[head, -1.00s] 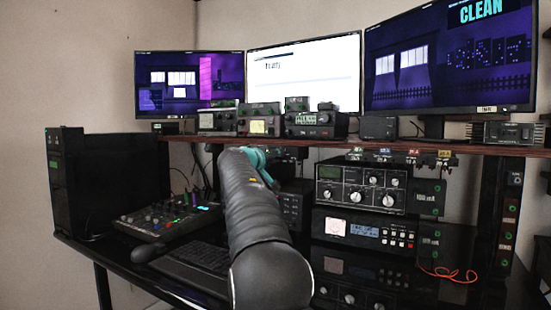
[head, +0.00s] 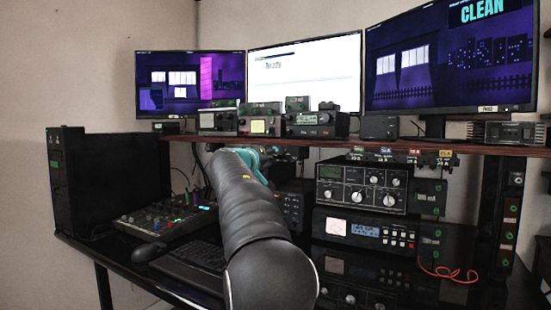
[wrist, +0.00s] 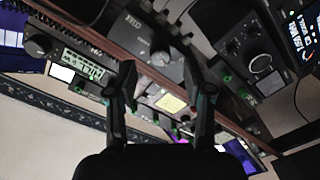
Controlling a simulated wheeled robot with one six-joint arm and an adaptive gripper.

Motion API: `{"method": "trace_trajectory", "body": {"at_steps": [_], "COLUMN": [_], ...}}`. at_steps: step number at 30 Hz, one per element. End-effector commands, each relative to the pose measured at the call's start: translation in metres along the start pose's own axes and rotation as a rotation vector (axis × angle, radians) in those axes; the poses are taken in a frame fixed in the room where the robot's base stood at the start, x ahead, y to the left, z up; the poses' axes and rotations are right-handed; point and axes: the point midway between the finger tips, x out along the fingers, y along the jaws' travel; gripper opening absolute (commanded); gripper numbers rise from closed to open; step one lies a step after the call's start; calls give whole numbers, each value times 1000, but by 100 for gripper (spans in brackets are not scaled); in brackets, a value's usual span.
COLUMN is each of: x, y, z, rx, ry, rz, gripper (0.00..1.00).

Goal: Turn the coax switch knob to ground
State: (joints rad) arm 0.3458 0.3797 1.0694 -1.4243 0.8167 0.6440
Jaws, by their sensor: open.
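My gripper (wrist: 158,78) is open and empty in the wrist view, its two dark fingers spread apart. Beyond the fingertips is a dark box with a round black knob (wrist: 160,59) and pale lettering. It looks like the coax switch, but the lettering is too tilted and small for me to read the knob's setting. The knob lies between the finger directions, apart from both fingertips as far as I can tell. In the head view my arm reaches to just under the shelf and hides this box and the fingertips.
The wooden shelf (head: 390,146) bears several small radios and runs close to my wrist. A large tuner (head: 360,189) with several knobs stands right of my arm. A mixer (head: 166,220) and keyboard (head: 195,262) lie left. In the wrist view another two-dial box (wrist: 258,75) is at right.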

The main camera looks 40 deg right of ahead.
Motion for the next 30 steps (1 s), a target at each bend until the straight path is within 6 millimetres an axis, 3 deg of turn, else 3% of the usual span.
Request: {"method": "trace_trajectory", "body": {"at_steps": [6,13,30], "x": [-46,-77,-86], "y": [0,0,0], "z": [-1,-1,0], "rx": [0,1,0], "ry": [2,1,0], "rz": [-2,-1,0], "gripper": [52,52,52]}}
